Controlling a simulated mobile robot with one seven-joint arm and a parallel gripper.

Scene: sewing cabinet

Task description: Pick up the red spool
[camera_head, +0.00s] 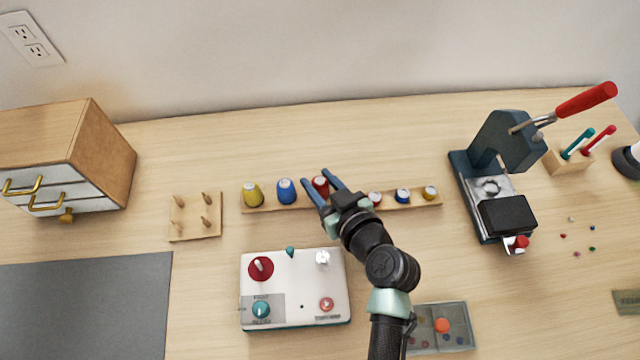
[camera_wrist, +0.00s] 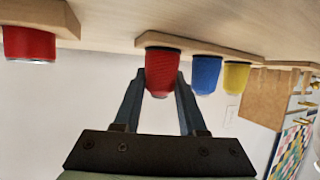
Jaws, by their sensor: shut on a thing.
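The red spool (camera_head: 320,186) stands at the right end of a row with a blue spool (camera_head: 286,191) and a yellow spool (camera_head: 252,194) on a wooden strip (camera_head: 268,207). In the wrist view the red spool (camera_wrist: 162,72) sits between the two blue fingers of my gripper (camera_wrist: 161,80), which is shut on it. Its base looks to be at the strip; I cannot tell whether it is lifted. In the head view my gripper (camera_head: 316,178) reaches in from the lower right, and its fingers hide part of the spool.
A second strip at the right holds smaller red (camera_head: 375,197), blue (camera_head: 402,194) and yellow (camera_head: 430,192) pieces close to my gripper. A pegboard (camera_head: 178,229), a white control box (camera_head: 292,300) and a press (camera_head: 507,150) stand around. Behind the row the tabletop is clear.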

